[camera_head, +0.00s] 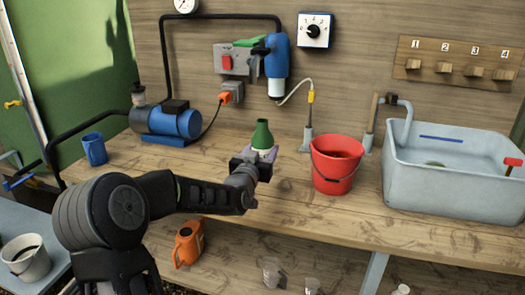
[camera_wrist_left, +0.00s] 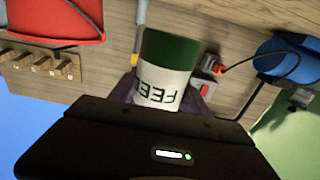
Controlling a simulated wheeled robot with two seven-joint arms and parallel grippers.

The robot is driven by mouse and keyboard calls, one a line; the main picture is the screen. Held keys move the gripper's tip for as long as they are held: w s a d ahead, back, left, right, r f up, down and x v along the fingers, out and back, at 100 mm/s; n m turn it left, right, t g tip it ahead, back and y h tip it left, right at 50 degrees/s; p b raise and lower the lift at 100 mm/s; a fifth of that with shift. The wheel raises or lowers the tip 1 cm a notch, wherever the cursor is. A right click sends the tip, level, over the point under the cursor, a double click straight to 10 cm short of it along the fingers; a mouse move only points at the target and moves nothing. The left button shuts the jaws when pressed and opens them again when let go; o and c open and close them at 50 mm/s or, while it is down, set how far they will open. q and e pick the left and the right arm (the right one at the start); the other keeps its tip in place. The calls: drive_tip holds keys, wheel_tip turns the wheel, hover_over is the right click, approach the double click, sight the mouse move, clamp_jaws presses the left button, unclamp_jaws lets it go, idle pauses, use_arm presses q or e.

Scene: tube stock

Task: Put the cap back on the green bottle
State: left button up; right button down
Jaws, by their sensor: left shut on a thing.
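The green bottle (camera_head: 262,134) stands upright on the wooden workbench, left of the red bucket. My left gripper (camera_head: 262,160) reaches it from the front and is shut around its lower body. In the left wrist view the green bottle (camera_wrist_left: 167,60) with a white lettered label sits between the gripper's fingers (camera_wrist_left: 168,90), and the picture is turned upside down. The bottle's narrow neck shows in the head view; I cannot make out a separate cap on it or elsewhere. My right gripper is not in view.
A red bucket (camera_head: 336,165) stands right of the bottle, with a grey-blue sink (camera_head: 455,185) beyond. A blue mug (camera_head: 94,149) and blue pump (camera_head: 170,122) are at left. An orange jug (camera_head: 187,243) and clear cups (camera_head: 271,272) are below. Bench front near the bucket is clear.

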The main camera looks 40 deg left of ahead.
use_arm(q)
clamp_jaws()
idle(0.3)
idle(0.3)
